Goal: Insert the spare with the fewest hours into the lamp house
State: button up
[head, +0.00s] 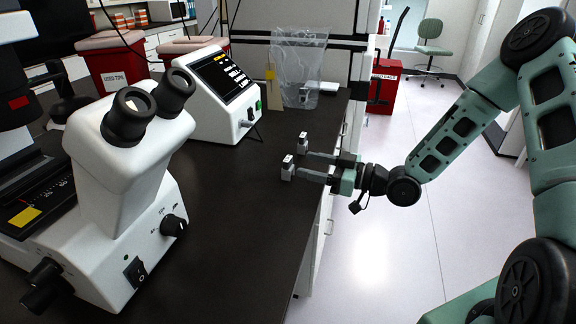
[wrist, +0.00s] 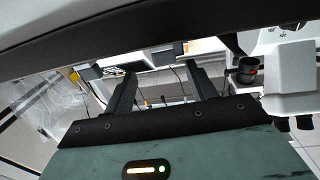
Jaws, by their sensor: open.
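My gripper (head: 296,155) is open and empty over the right edge of the dark bench, its fingers pointing left. In the wrist view my gripper (wrist: 130,62) also shows its two fingers apart with nothing between them. A white microscope (head: 130,185) with black eyepieces stands at the left of the head view. It shows partly at the right of the wrist view (wrist: 290,60). I cannot make out a lamp house for certain in either view. No spare lamps or hour labels are readable.
A white console (head: 212,95) with a lit screen stands behind the microscope. A clear bag (head: 298,70) stands at the bench's back right. Red bins (head: 112,65) marked for used tips are at the back left. The bench (head: 235,220) is clear in the middle.

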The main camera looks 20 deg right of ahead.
aim_at(291, 161)
jog(key=p+x, duration=0.1)
jog(key=x, duration=0.4)
jog(key=shift+s+a+r+p, duration=0.1)
jog(key=shift+a+r+p, duration=0.15)
jog(key=shift+a+p, duration=0.2)
jog(key=shift+w+a, duration=0.3)
jog(key=shift+f, duration=0.1)
jog(key=c, duration=1.1)
